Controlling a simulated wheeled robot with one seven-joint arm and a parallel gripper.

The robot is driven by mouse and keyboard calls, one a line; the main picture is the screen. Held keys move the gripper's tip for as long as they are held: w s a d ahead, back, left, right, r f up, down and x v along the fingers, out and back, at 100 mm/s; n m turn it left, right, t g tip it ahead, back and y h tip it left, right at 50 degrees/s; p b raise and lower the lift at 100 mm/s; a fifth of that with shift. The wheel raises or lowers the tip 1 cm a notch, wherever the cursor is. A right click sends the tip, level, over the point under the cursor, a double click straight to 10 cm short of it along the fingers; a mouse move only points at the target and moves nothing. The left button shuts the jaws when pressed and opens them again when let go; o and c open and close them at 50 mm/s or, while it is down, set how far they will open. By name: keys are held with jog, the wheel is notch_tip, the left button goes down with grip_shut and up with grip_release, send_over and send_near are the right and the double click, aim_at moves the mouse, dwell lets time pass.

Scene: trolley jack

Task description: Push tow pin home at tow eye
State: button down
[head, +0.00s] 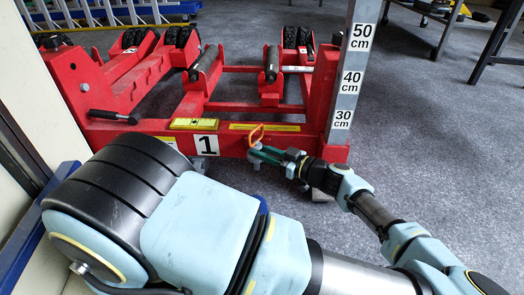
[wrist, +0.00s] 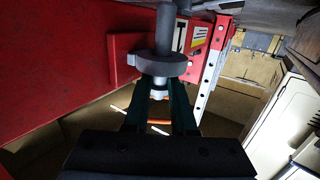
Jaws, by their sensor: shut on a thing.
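The red trolley jack (head: 230,142) fills the back left, with a number 1 plate on its front beam. My gripper (head: 262,153) has dark green fingers and reaches in from the right at that beam. In the wrist view my gripper (wrist: 159,90) is shut on the tow pin (wrist: 158,94), a grey shank between the fingertips. An orange loop (head: 256,135) shows just above the fingers in the head view. The grey tow eye (wrist: 150,65) is a thick ring right at the fingertips, beside the red beam. A grey rod stands beyond it. How deep the pin sits is hidden.
A grey height post (head: 350,85) marked 30, 40 and 50 cm stands close to the right of my gripper. A blue frame (head: 40,230) and a pale wall are at the left. Open grey carpet (head: 440,150) lies to the right.

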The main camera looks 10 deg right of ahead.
jog(key=shift+f, duration=0.2)
jog(key=c, duration=0.7)
grip_release()
jog(key=shift+o, duration=0.2)
jog(key=shift+s, duration=0.1)
jog(key=p+v, duration=0.4)
jog(key=v, duration=0.6)
jog(key=shift+s+d, duration=0.2)
jog(key=shift+d, duration=0.05)
